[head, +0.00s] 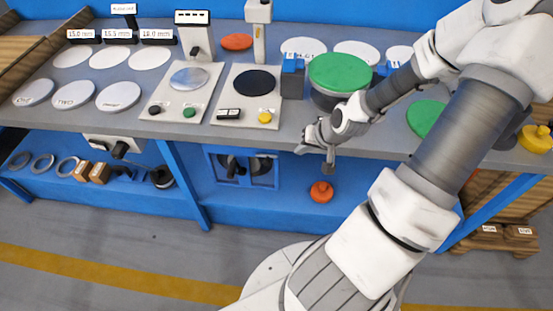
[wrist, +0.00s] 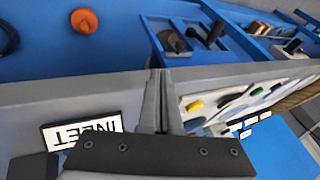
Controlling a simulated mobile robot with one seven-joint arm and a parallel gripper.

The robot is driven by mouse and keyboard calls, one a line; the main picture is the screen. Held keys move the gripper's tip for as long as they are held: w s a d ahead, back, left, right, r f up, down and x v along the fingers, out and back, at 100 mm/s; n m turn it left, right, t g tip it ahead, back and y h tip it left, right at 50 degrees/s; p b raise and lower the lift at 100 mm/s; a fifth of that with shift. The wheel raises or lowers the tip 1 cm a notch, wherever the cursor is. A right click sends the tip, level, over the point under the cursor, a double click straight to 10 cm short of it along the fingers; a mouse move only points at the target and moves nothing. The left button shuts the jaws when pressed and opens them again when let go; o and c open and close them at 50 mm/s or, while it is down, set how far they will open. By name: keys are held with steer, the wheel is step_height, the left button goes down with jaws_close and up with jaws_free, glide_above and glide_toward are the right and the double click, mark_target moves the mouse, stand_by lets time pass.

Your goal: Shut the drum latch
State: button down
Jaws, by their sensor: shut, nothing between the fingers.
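A drum with a green round lid (head: 340,72) and a dark body stands on the grey bench between blue brackets (head: 292,77). I cannot pick out its latch in either view; my arm covers part of the drum's front right. My gripper (head: 329,163) is at the bench's front edge, below and in front of the drum. In the wrist view my gripper (wrist: 157,88) has its two fingers together, with nothing seen between them. They lie over the bench's edge, and the drum is not visible there.
On the blue lower shelf are an orange knob (head: 321,191) and black-handled parts (head: 240,167). A sign reading INLET (wrist: 82,130) lies left of the fingers in the wrist view.

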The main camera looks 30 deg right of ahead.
steer(key=b, duration=0.5)
glide_toward(266, 159)
steer(key=d+f, duration=0.4)
steer(key=f, duration=0.1)
steer(key=shift+w+a+f+b, duration=0.15)
steer(key=shift+w+a+f, duration=0.1)
steer(key=shift+a, duration=0.25)
steer(key=shift+w+a+f+b, duration=0.2)
steer(key=shift+w+a+f, duration=0.1)
steer(key=shift+a, duration=0.25)
steer(key=shift+w+a+f+b, duration=0.15)
steer(key=shift+w+a+f, duration=0.1)
steer(key=shift+a, duration=0.25)
steer(key=shift+w+a, duration=0.1)
steer(key=shift+a, duration=0.05)
